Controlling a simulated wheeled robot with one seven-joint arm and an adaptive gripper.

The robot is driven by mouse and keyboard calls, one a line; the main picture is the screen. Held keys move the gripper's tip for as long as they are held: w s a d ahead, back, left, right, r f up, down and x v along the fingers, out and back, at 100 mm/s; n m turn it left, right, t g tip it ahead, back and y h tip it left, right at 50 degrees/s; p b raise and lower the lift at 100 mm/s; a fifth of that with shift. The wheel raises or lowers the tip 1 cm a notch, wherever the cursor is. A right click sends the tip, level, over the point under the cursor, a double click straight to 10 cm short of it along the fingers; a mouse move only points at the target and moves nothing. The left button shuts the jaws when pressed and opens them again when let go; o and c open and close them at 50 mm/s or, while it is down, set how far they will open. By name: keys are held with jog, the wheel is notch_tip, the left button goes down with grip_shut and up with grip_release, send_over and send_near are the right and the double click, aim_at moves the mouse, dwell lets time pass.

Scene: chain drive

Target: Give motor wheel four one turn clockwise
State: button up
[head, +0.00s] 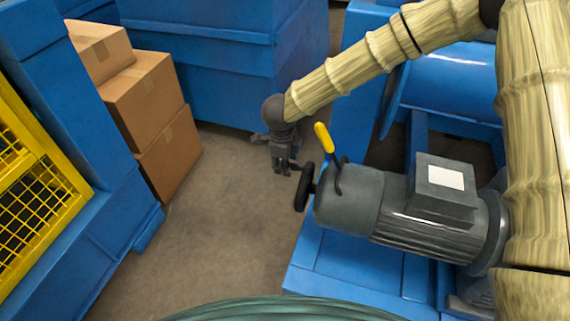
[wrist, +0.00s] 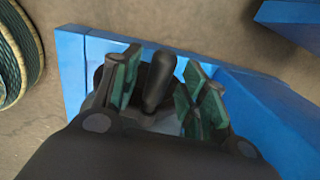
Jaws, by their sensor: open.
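A black hand wheel (head: 304,188) sits on the left end of a grey motor (head: 350,200), seen almost edge-on. No number can be read on it. My gripper (head: 284,170) points down just beyond the wheel's upper left side in the head view. In the wrist view my gripper (wrist: 165,88) has its green-padded fingers spread, with a dark upright shape (wrist: 158,80), apparently the wheel's rim, between them. A gap shows on at least one side of it. Contact cannot be told. The fingertips are small and dark in the head view.
A yellow-tipped lever (head: 323,138) rises from the motor close to the wheel. The motor stands on a blue base (head: 340,275). Cardboard boxes (head: 150,90) and a yellow mesh guard (head: 30,180) are at the left. Bare floor (head: 225,220) lies between.

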jog(key=shift+f, duration=0.15)
jog(key=shift+c, duration=0.4)
grip_shut()
